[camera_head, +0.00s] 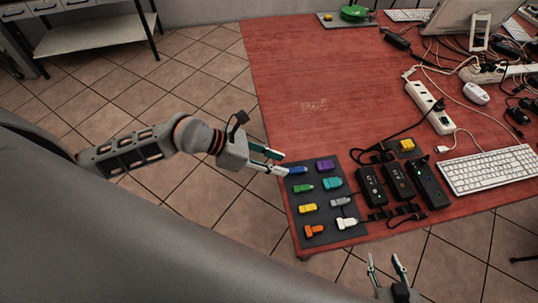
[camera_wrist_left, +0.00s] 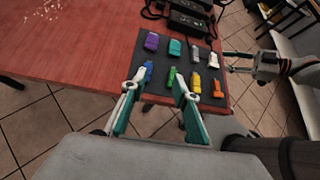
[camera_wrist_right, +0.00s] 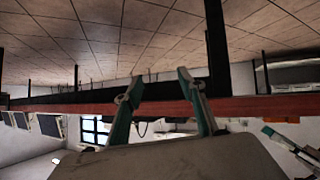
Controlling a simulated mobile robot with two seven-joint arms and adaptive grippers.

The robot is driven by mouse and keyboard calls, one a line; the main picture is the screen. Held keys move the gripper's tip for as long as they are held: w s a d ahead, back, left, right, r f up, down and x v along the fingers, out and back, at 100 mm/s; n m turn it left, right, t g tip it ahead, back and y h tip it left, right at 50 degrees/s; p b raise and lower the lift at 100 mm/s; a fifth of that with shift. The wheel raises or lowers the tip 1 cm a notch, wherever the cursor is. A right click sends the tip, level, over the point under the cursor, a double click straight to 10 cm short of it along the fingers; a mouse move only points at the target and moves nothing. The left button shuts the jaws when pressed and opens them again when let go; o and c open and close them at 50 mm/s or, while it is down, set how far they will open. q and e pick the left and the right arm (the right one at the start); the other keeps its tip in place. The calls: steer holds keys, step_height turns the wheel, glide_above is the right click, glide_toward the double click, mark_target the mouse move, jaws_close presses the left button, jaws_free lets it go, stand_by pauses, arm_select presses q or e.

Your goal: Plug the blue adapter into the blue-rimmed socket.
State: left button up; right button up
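The blue adapter (camera_head: 298,170) lies at the back-left corner of a dark mat (camera_head: 321,216) on the red table. It also shows in the left wrist view (camera_wrist_left: 148,70), close beside the left fingertip. My left gripper (camera_head: 285,163) is open and empty, its fingertips at the mat's left edge near the blue adapter; contact cannot be told. Three black socket blocks (camera_head: 370,187) (camera_head: 397,180) (camera_head: 430,184) stand right of the mat. No blue rim can be made out on them. My right gripper (camera_head: 384,258) is open and empty, in front of the table's near edge.
Purple (camera_head: 325,164), teal (camera_head: 332,183), green (camera_head: 303,188), yellow (camera_head: 307,208), grey (camera_head: 340,201), orange (camera_head: 314,230) and white (camera_head: 346,223) adapters share the mat. A keyboard (camera_head: 488,169), white power strip (camera_head: 430,107) and tangled cables lie right.

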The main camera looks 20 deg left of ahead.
mark_target(296, 169)
arm_select(q)
steer(key=shift+m+y, duration=0.5)
steer(key=shift+y, duration=0.1)
steer(key=w+f+b, duration=0.2)
steer(key=f, duration=0.1)
steer(key=d+f+b, duration=0.1)
steer(key=shift+w+d+f, duration=0.1)
steer(key=shift+w+f, duration=0.25)
steer(key=shift+w, duration=0.05)
steer(key=shift+x, duration=1.1)
steer(key=shift+w+d+f+b, duration=0.3)
steer(key=shift+d+b, duration=0.05)
steer(key=shift+d, duration=0.05)
arm_select(e)
steer(key=shift+a+f, duration=0.25)
steer(key=shift+f, duration=0.5)
steer(key=shift+a+f, duration=0.2)
steer(key=shift+f, duration=0.55)
arm_select(q)
jaws_close()
arm_select(e)
steer(key=shift+r, duration=0.1)
